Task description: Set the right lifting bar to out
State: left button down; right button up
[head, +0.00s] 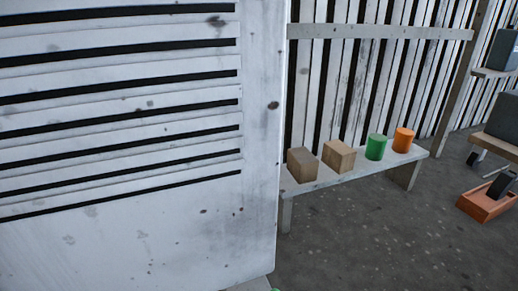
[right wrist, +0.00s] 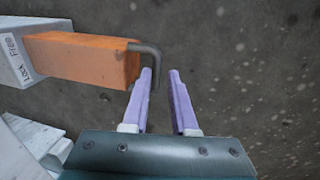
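In the right wrist view an orange bar (right wrist: 80,57) sticks out of a pale grey sleeve (right wrist: 15,50) at the upper left. A dark grey bent rod (right wrist: 150,50) comes from the bar's end and hooks down. My right gripper (right wrist: 161,72) has two lilac fingers spread apart. The rod's bent end shows between the fingertips, close to the left finger; I cannot tell whether they touch. The white louvred housing (head: 130,225) fills the left of the head view. Neither gripper nor the bar shows there.
The sleeve carries a label (right wrist: 20,45) reading "LOCK" and "FREE". A bench (head: 310,184) right of the housing holds two brown blocks (head: 302,165), a green cylinder (head: 376,147) and an orange cylinder (head: 403,140). Grey floor (head: 390,235) lies open in front of the bench.

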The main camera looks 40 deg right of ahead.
jog(key=shift+o, duration=1.3)
jog(key=shift+s, duration=0.15)
jog(key=shift+w, duration=0.2)
notch_tip(320, 180, up, 10)
jog(key=s+p, duration=0.2)
jog(key=p, duration=0.7)
jog(key=shift+a, duration=0.2)
jog(key=shift+f, duration=0.15)
